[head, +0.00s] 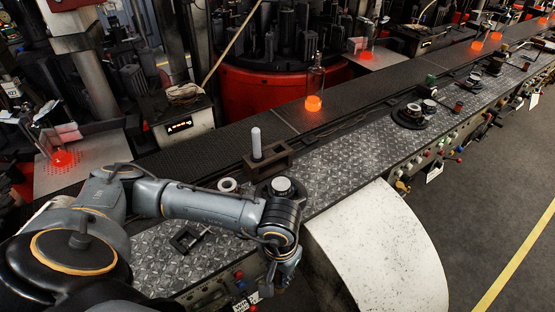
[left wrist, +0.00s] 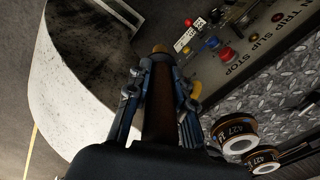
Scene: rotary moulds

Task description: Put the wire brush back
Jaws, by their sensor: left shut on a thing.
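My left gripper (head: 282,274) hangs at the front edge of the metal bench, between the button panel and the white curved chute. In the left wrist view the gripper (left wrist: 160,82) is shut on a long brown bar with a lighter tip, which looks like the wire brush (left wrist: 158,110). Its bristles do not show, and in the head view my gripper and wrist hide it. A brown open holder (head: 267,161) with an upright pale rod stands on the bench behind my wrist. My right gripper is not in view.
The white chute (head: 385,245) curves down beside my gripper. A round fixture (head: 283,187), a pale ring (head: 228,184) and a dark square frame (head: 188,238) are on the bench. A glowing orange gob (head: 313,103) sits on the conveyor behind. Bench plate right of the holder is clear.

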